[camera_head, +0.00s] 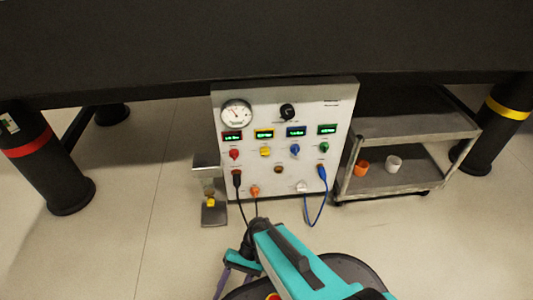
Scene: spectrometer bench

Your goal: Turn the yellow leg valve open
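A white control panel (270,184) stands upright under the dark table. It has a row of four small coloured knobs. The yellow knob (265,151) is second from the left, under a display with a yellow surround (264,134). Its turned angle is too small to read. The red knob (234,153) is to its left; the blue knob (295,149) and green knob (324,147) are to its right. My teal arm is in front of and below the panel, apart from the yellow knob. My gripper's fingers cannot be made out clearly.
The dark table (270,40) overhangs the panel. A red-banded leg (42,175) stands left, a yellow-banded leg (492,130) right. A grey cart (410,180) holds an orange cup (362,168) and a white cup (394,164). A small stand (214,217) is left of the panel. Cables hang in front.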

